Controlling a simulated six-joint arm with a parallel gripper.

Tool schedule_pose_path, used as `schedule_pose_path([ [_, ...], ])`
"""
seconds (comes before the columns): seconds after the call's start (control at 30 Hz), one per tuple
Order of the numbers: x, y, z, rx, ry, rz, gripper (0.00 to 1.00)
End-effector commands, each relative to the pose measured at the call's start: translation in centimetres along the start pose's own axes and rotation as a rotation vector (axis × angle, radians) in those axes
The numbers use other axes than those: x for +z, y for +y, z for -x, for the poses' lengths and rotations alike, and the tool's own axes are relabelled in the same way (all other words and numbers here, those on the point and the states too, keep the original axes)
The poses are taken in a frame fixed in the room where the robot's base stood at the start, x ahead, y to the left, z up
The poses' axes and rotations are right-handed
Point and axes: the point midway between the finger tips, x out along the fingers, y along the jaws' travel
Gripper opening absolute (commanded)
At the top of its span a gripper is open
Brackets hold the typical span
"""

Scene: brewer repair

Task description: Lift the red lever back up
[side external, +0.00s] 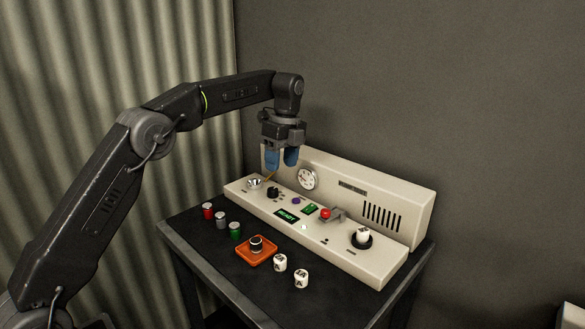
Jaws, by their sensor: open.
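The red-knobbed lever (325,213) sits at the middle of the cream brewer panel (384,257), beside a small grey bracket. Its exact tilt is too small to tell. My gripper (281,161) has blue fingers pointing down, open with nothing visible between them. It hangs above the left part of the panel, up and to the left of the red lever and apart from it. A thin tan stick (270,174) shows just below the left finger; I cannot tell what it belongs to.
The panel carries a black knob (273,192), a green display (287,216), a gauge (307,178) and a white piece in a round socket (363,236). In front lie an orange tray (243,254), several small canisters (235,231) and two white pieces (301,278). The table's front right is clear.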

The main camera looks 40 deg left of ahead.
Motion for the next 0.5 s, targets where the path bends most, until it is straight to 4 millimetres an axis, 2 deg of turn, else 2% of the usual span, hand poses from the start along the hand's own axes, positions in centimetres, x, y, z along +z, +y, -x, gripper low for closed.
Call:
schedule_pose_path([
  [0.27, 0.1, 0.1, 0.0, 0.001, 0.0, 0.0, 0.52],
  [0.37, -0.1, 0.1, -0.2, 0.005, -0.013, 0.004, 0.43],
  [0.5, -1.2, 0.6, -2.4, 0.032, -0.151, 0.05, 0.29],
])
